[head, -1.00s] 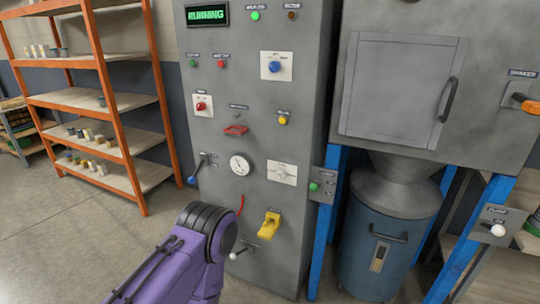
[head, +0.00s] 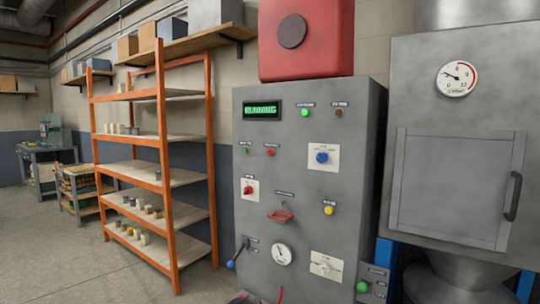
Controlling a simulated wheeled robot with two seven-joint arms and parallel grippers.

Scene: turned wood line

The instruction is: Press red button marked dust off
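A grey control cabinet (head: 310,195) stands right of centre in the head view. On its upper left face is a small red button (head: 270,152) under a small label (head: 271,146) too small to read surely. A green button (head: 244,150) sits to its left. A larger red knob (head: 248,190) on a white plate is lower left. The green display (head: 263,110) appears to read RUNNING. Neither of my grippers is in view, so their state is hidden. Nothing covers the small red button.
A blue knob (head: 321,157), a yellow button (head: 328,210), a red handle (head: 280,216) and a gauge (head: 282,254) share the panel. A blue-tipped lever (head: 231,264) sticks out at lower left. An orange-framed shelf (head: 162,185) stands left. Floor at left is clear.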

